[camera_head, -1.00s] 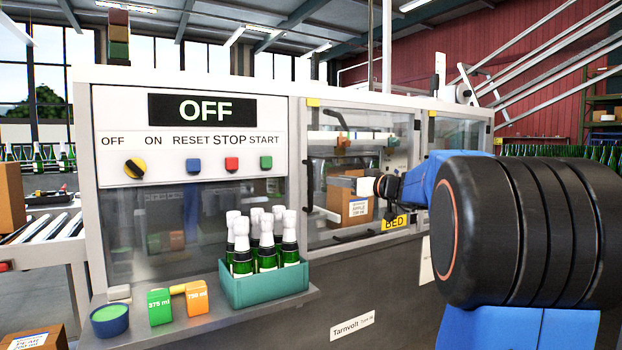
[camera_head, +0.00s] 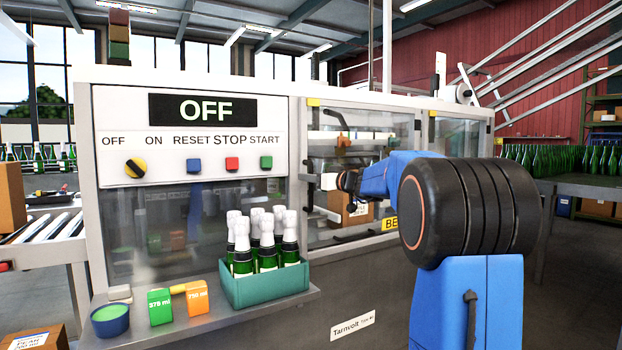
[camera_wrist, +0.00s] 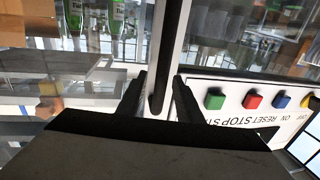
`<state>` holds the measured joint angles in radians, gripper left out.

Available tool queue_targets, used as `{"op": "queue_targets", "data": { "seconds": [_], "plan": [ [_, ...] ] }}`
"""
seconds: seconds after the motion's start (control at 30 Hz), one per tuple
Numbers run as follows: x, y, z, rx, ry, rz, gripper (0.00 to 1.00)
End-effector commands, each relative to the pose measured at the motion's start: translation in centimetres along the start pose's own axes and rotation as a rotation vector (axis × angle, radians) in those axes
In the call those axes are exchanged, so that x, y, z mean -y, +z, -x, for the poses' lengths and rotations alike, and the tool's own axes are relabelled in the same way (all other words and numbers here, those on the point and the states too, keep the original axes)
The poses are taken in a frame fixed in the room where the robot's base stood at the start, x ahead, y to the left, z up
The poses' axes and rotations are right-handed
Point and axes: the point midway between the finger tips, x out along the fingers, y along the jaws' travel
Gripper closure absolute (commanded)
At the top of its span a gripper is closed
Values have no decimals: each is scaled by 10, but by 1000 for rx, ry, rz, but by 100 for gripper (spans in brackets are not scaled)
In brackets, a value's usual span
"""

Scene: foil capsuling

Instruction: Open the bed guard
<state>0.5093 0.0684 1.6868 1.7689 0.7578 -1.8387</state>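The bed guard (camera_head: 350,118) is the clear framed panel in the middle of the machine, above the yellow BED label (camera_head: 389,224). It looks shut. Its dark upright handle (camera_head: 309,188) is at the panel's left edge. My gripper (camera_head: 328,182) is just right of the handle in the head view. In the upside-down wrist view, my gripper (camera_wrist: 160,84) has its two dark fingers apart, one on each side of the black handle bar (camera_wrist: 166,45). A gap shows between bar and fingers; contact is not clear.
The control panel (camera_head: 190,140) left of the guard reads OFF, with a yellow knob and coloured buttons. A teal crate (camera_head: 264,288) of foil-topped bottles stands on the front ledge, below and left of my gripper. A cardboard box (camera_head: 340,203) shows behind the guard.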

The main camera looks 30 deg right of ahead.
Motion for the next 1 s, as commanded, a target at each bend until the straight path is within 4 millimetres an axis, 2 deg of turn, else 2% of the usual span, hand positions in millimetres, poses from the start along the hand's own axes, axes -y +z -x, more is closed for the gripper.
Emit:
{"op": "queue_targets", "data": {
  "seconds": [0.23,0.37,0.4,0.73,0.87,1.0],
  "plan": [
    [0,0,0,0,0,0,67],
    [0,0,0,0,0,0,98],
    [0,0,0,0,0,0,100],
    [1,0,8,0,-14,1,100],
    [2,-1,26,-1,-42,1,100],
    [4,-1,55,0,-95,1,100]
  ]
}}
